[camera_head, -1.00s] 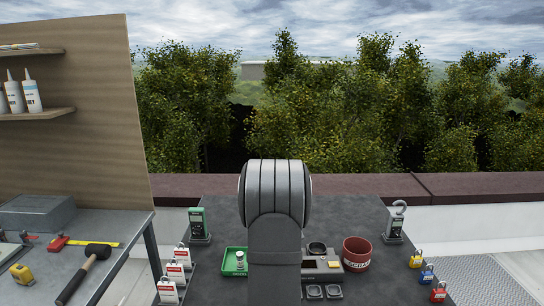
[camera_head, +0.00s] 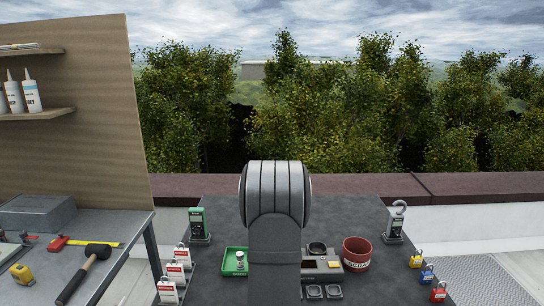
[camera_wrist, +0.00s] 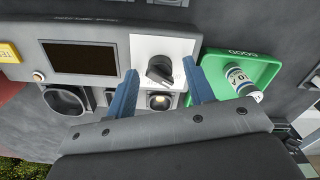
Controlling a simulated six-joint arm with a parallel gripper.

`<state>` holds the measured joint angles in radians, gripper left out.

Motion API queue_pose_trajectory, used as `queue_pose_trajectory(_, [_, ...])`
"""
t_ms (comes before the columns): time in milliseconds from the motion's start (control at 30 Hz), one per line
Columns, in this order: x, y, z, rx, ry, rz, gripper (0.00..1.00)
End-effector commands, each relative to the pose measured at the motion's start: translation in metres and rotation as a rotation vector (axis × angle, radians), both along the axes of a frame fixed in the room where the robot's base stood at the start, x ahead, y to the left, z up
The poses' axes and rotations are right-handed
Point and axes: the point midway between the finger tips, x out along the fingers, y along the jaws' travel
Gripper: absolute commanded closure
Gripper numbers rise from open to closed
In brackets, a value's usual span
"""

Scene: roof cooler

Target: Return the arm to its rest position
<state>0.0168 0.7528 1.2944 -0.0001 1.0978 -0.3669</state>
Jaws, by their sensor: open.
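My arm stands upright in the middle of the head view and hides part of the dark table (camera_head: 345,215); my gripper is hidden there. In the wrist view my gripper (camera_wrist: 157,75) is open, with two blue fingers apart and nothing held between them. Beyond and between the fingers is a grey tester unit with a dark screen (camera_wrist: 80,57) and a black knob (camera_wrist: 160,68) on a white panel. I cannot tell the exact height of the fingers above it.
A green tray (camera_head: 229,262) holds a small cylinder (camera_head: 240,261). A red scrap bin (camera_head: 357,254) stands right of the tester. A workbench with a hammer (camera_head: 85,272) is at left.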

Motion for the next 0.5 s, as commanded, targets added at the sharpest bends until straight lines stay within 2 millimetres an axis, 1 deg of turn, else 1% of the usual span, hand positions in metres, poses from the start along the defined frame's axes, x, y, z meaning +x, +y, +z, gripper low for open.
queue_pose_trajectory(33, [0.002, 0.000, 0.016, 0.000, -0.009, 0.004, 0.52])
queue_pose_trajectory(200, [0.002, 0.000, 0.050, 0.000, -0.009, 0.007, 0.52])
queue_pose_trajectory(400, [0.001, 0.000, 0.085, 0.000, -0.006, 0.008, 0.52])
queue_pose_trajectory(500, [0.001, 0.000, 0.097, 0.000, -0.006, 0.009, 0.52])
